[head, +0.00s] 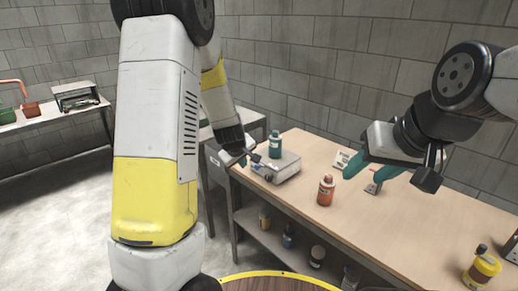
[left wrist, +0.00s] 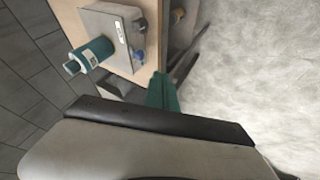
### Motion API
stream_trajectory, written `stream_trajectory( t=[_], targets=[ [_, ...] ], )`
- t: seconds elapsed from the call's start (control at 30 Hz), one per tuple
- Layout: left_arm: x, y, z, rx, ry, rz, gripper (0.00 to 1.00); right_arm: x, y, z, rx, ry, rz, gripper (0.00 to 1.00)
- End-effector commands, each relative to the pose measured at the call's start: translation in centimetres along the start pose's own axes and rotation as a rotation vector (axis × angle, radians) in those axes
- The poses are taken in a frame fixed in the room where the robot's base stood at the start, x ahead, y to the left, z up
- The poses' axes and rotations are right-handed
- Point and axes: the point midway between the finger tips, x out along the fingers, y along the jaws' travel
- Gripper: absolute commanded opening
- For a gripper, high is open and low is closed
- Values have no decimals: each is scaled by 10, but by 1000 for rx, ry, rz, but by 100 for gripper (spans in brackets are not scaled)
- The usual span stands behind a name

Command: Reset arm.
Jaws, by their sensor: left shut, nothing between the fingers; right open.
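My left gripper (head: 248,160) hangs at the left end of the workbench, next to a small metal box, partly hidden by my own arm. In the left wrist view its teal fingers (left wrist: 164,92) are together with nothing visible between them, beside the bench edge. My right gripper (head: 372,178) is over the bench with its teal fingers spread and empty. It is to the right of a red bottle (head: 326,190) and apart from it, as far as I can tell.
The metal box (head: 287,166) with knobs and a teal bottle (head: 274,144) stand at the left end of the wooden bench (head: 400,235). A yellow bottle (head: 482,268) stands at right. Several bottles are on the lower shelf (head: 262,236). Floor (head: 50,200) at left is clear.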

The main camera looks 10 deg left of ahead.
Motion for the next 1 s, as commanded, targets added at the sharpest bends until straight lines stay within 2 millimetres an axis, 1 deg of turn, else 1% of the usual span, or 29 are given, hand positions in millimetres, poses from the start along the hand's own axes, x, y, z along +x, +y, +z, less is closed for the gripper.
stream_trajectory(
  t=[0.07,0.17,0.2,0.27,0.3,0.37,0.4,0.47,0.5,0.57,0.6,0.7,0.8,0.9,1.0],
  targets=[
    [-18,5,-1,15,-14,19,0,0,0,0,0,0,0,48],
    [-54,13,3,62,-52,56,0,0,0,0,0,0,0,48],
    [-73,16,4,90,-68,75,0,0,0,0,0,0,0,48],
    [-103,18,10,140,-95,101,0,0,0,0,0,0,0,48],
    [-123,18,14,178,-111,118,0,0,0,0,0,0,0,48],
    [-152,16,21,236,-131,139,0,0,0,0,0,0,0,48],
    [-171,14,26,277,-141,153,0,0,0,0,0,0,0,48],
    [-199,8,34,342,-152,169,0,0,0,0,0,0,0,48],
    [-217,3,40,385,-159,176,0,0,0,0,0,0,0,48],
    [-243,-6,50,453,-164,185,0,0,0,0,0,0,0,48],
    [-259,-12,56,498,-164,188,0,0,0,0,0,0,0,48],
    [-292,-32,72,603,-164,184,0,0,0,0,0,0,0,48],
    [-316,-50,85,687,-159,170,0,0,0,0,0,0,0,48],
    [-330,-64,95,742,-156,155,0,0,0,0,0,0,0,48],
    [-336,-71,100,773,-156,144,0,0,0,0,0,0,0,48]
  ],
)
